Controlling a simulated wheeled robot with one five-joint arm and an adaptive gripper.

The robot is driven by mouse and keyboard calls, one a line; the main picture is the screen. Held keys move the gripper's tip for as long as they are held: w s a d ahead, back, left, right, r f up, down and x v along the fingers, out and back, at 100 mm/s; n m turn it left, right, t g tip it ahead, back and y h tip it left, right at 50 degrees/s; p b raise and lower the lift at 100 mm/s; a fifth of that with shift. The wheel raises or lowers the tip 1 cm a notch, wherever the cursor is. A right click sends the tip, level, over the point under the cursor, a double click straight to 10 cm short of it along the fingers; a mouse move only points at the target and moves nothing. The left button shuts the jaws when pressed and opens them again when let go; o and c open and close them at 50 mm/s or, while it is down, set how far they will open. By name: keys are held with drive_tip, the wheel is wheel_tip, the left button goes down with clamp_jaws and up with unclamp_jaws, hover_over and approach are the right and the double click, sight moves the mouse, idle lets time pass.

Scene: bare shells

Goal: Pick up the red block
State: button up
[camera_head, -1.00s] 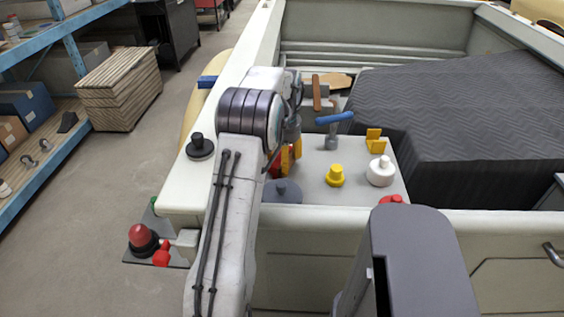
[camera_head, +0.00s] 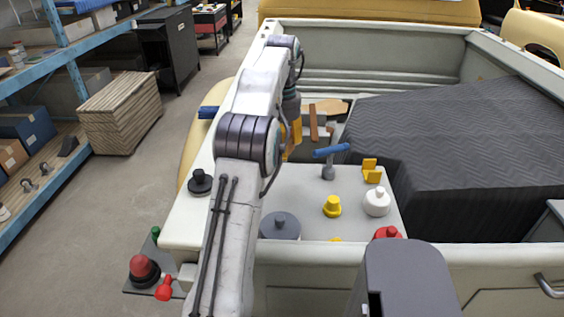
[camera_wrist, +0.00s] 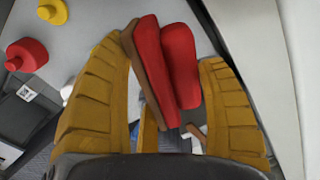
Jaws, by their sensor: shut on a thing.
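My gripper (camera_wrist: 165,95) has yellow-brown fingers, closed around a red block (camera_wrist: 150,70) in the wrist view. The block shows as two red slabs side by side, with a brown face on its left. In the camera_head view my gripper (camera_head: 291,137) hangs above the grey panel near its back left, its fingers pointing down. The red block is hidden there behind my arm and fingers.
A grey panel (camera_head: 300,195) carries a grey knob (camera_head: 281,227), a yellow knob (camera_head: 332,207), a white knob (camera_head: 377,203), a blue-handled lever (camera_head: 331,153) and a yellow bracket (camera_head: 371,170). A dark quilted cover (camera_head: 450,130) lies right.

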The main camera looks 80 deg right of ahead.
wheel_tip(320, 180, up, 12)
drive_tip(key=p, duration=0.7)
drive_tip(key=shift+f, duration=0.15)
